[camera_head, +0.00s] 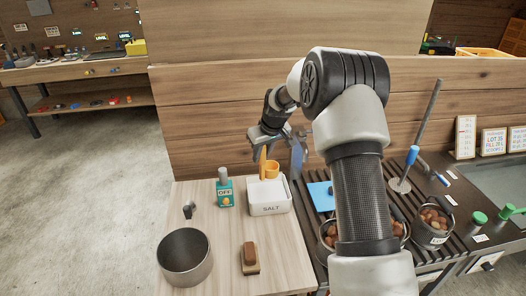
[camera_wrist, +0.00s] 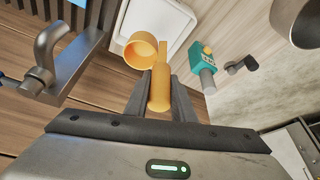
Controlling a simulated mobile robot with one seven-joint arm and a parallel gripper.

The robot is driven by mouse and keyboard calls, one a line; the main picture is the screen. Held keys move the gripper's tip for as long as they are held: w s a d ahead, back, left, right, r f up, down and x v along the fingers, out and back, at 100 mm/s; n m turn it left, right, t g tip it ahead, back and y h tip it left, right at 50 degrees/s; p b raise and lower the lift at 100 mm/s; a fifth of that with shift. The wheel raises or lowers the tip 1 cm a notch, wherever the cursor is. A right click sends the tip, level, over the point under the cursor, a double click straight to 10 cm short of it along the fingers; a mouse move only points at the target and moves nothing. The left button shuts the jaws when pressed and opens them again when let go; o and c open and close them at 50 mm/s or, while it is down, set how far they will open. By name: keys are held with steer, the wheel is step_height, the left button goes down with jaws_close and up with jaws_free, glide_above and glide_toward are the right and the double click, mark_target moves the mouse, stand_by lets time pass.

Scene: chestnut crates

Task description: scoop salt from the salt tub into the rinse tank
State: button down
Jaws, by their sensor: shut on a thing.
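The white salt tub (camera_head: 270,209), labelled SALT, stands on the pale wooden worktop with white contents. My gripper (camera_head: 263,150) is shut on the handle of a yellow-orange scoop (camera_head: 271,170) above the tub's back part. In the wrist view the gripper's fingers (camera_wrist: 160,88) clasp the handle, and the round scoop cup (camera_wrist: 140,53) overlaps the tub's edge (camera_wrist: 121,22). I cannot tell whether the cup holds salt. A grey-green basin (camera_head: 490,174) at the far right may be the rinse tank; its inside is only partly seen.
A teal OFF bottle (camera_head: 225,193), a metal pot (camera_head: 186,257) and a brown brush-like block (camera_head: 249,258) stand near the tub. A dark slatted surface (camera_head: 312,231) carries chestnut pots (camera_head: 433,227). A metal tap (camera_head: 298,152) rises behind. A wooden wall (camera_head: 220,130) closes the back.

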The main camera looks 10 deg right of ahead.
mark_target(263, 175)
steer(key=shift+f+b, duration=3.5)
steer(key=shift+f, duration=2.05)
steer(key=shift+r+p, duration=3)
steer(key=shift+r, duration=3)
